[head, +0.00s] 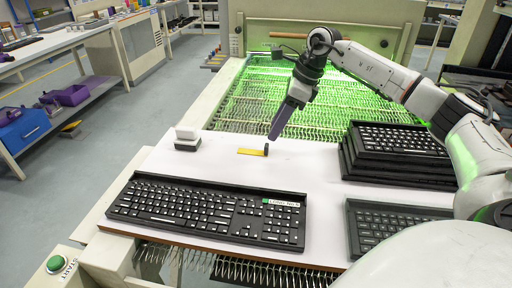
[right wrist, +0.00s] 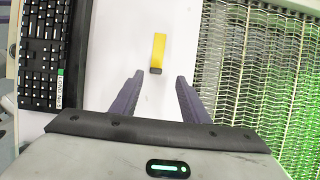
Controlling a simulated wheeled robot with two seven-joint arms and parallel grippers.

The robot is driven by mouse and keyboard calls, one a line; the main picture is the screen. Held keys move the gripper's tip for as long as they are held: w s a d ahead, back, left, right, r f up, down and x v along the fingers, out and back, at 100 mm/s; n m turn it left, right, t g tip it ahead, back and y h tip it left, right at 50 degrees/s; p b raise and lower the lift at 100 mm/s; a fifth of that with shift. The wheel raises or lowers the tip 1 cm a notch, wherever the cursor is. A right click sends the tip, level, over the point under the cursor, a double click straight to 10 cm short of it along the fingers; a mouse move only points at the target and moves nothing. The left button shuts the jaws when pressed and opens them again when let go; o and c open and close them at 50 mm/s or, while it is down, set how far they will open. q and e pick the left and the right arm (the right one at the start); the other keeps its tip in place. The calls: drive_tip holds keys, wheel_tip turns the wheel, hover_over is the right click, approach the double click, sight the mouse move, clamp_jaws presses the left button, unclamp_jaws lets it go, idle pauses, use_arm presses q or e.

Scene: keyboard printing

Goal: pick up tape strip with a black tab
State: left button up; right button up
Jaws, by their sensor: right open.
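A yellow tape strip (head: 250,151) with a small black tab (head: 266,149) lies on the white table top (head: 310,176), behind the keyboard. In the right wrist view the strip (right wrist: 159,47) points away from my gripper, with its black tab (right wrist: 155,71) at the near end. My right gripper (head: 274,136) is above the table's back edge, just behind and to the right of the tab. Its purple fingers (right wrist: 157,79) stand apart with nothing between them, and the tab lies ahead, roughly midway between their tips. My left gripper is not in view.
A black keyboard (head: 207,209) with a white and green label lies at the front. A white and black block (head: 187,140) stands left of the strip. Stacked keyboards (head: 398,150) and another keyboard (head: 397,228) are at right. A green-lit mesh conveyor (head: 345,103) lies behind.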

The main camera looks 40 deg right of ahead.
sight(266, 145)
drive_tip(key=x, duration=0.6)
drive_tip(key=shift+s+a+f, duration=0.2)
drive_tip(key=shift+a+f, duration=0.1)
drive_tip(key=shift+a, duration=0.05)
clamp_jaws()
